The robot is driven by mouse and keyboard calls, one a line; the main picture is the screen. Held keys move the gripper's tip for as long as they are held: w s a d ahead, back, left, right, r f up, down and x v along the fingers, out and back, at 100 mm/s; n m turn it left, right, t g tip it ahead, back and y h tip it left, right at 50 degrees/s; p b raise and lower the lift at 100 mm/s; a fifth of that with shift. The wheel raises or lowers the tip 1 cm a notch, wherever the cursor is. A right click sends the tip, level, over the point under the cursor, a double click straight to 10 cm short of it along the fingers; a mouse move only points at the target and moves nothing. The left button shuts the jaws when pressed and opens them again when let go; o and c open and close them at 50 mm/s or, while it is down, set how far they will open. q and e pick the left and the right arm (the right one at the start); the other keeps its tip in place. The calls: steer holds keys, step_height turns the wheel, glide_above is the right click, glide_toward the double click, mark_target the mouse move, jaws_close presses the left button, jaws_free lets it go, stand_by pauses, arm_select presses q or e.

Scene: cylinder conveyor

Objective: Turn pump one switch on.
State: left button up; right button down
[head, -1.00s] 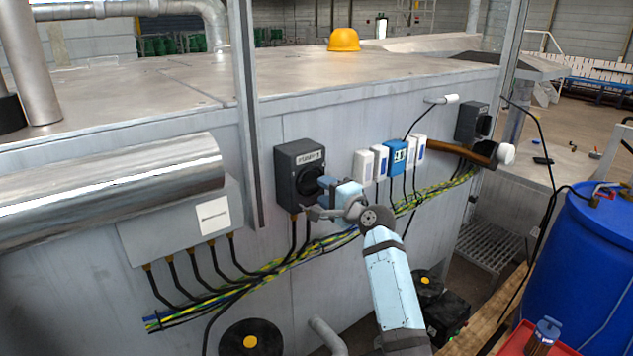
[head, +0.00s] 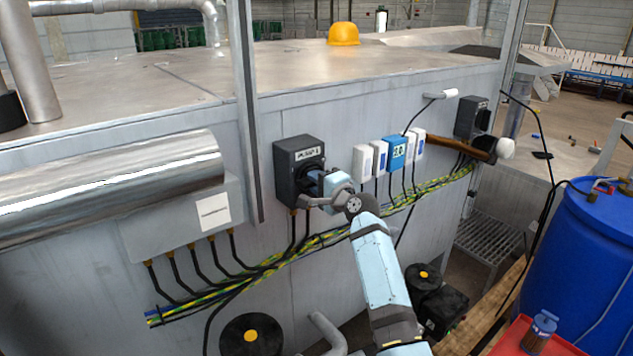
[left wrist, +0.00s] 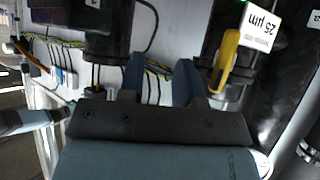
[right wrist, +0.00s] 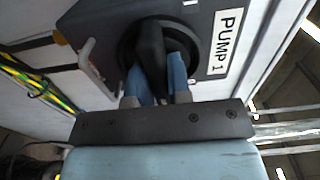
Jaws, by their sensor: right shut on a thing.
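The pump one switch is a dark grey box (head: 296,158) on the machine's side wall, with a black rotary knob. In the right wrist view its "PUMP 1" label (right wrist: 228,42) and the black knob handle (right wrist: 152,45) show. My right gripper (head: 318,190) is at the front of the switch. In the right wrist view its blue fingers (right wrist: 156,78) are shut on the knob handle, one on each side. The fingers partly hide the knob in the head view. My left gripper (left wrist: 160,75) is open and empty, with its fingers apart; it is outside the head view.
White and blue boxes (head: 396,153) and a wooden-handled hammer (head: 460,144) are right of the switch. Cables (head: 270,270) run below it. A vertical post (head: 246,120) stands left. A yellow tag (left wrist: 226,60) hangs near my left gripper. A blue barrel (head: 590,260) stands at right.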

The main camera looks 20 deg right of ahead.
steer(key=shift+d+f+n+b, duration=0.1)
steer(key=shift+n+b, duration=0.45)
steer(key=shift+n, duration=0.45)
steer(key=n+b, duration=0.1)
steer(key=n, duration=0.1)
steer(key=shift+n, duration=0.3)
steer(key=n+b, duration=0.1)
steer(key=n, duration=0.1)
steer(key=shift+n, duration=0.3)
steer(key=n+b, duration=0.1)
steer(key=n, duration=0.2)
steer(key=shift+n, duration=0.4)
steer(key=n, duration=0.4)
steer(key=shift+n, duration=1.5)
